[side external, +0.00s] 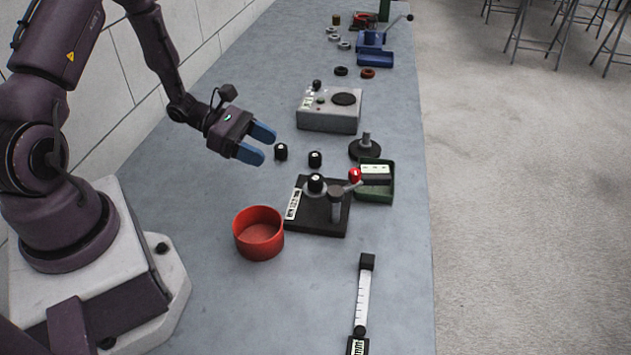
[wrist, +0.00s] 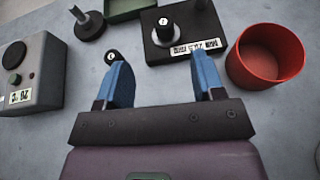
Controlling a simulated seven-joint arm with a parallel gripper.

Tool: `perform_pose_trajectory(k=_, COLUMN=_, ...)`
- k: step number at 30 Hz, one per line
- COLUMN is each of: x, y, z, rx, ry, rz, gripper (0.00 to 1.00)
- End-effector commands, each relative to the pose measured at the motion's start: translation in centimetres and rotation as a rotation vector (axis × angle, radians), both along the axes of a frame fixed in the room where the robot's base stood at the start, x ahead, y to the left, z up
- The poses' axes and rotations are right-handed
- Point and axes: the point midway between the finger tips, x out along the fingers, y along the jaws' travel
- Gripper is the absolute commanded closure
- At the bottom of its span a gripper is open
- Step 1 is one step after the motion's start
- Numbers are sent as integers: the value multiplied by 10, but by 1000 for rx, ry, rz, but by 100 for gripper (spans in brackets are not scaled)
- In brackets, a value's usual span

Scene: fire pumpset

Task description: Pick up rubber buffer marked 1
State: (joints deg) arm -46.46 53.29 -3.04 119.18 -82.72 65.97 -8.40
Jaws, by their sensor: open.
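Two small black rubber buffers stand on the bench, a left one (side external: 281,152) and a right one (side external: 315,159), each with a pale mark on top. A third buffer (side external: 315,183) sits on a black fixture (side external: 322,218); it also shows in the wrist view (wrist: 166,28). I cannot read which is marked 1. The wrist view shows one loose buffer (wrist: 112,57) just beyond the left blue finger; the other is not visible there. My gripper (side external: 257,144) is open and empty, above the bench and left of the loose buffers; its fingers also show in the wrist view (wrist: 162,80).
A red round bowl (side external: 259,233) lies near the front, beside the fixture. A grey box (side external: 329,110) with a dark disc stands behind the buffers. A dark disc with a post (side external: 365,148) and a green tray (side external: 376,193) are to the right. The bench is clear left of the buffers.

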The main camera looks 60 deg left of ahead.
Motion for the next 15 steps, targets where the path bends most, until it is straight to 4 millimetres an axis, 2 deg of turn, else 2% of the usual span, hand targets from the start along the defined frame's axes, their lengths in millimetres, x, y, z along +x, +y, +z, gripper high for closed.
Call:
perform_pose_trajectory(k=3, x=13, y=-18, z=-9, rx=-3, ry=4, rz=-8, gripper=38)
perform_pose_trajectory(k=9, x=33, y=-41, z=-23, rx=-1, ry=3, rz=-7, gripper=38)
perform_pose_trajectory(k=15, x=41, y=-51, z=-29, rx=1, ry=3, rz=-7, gripper=38)
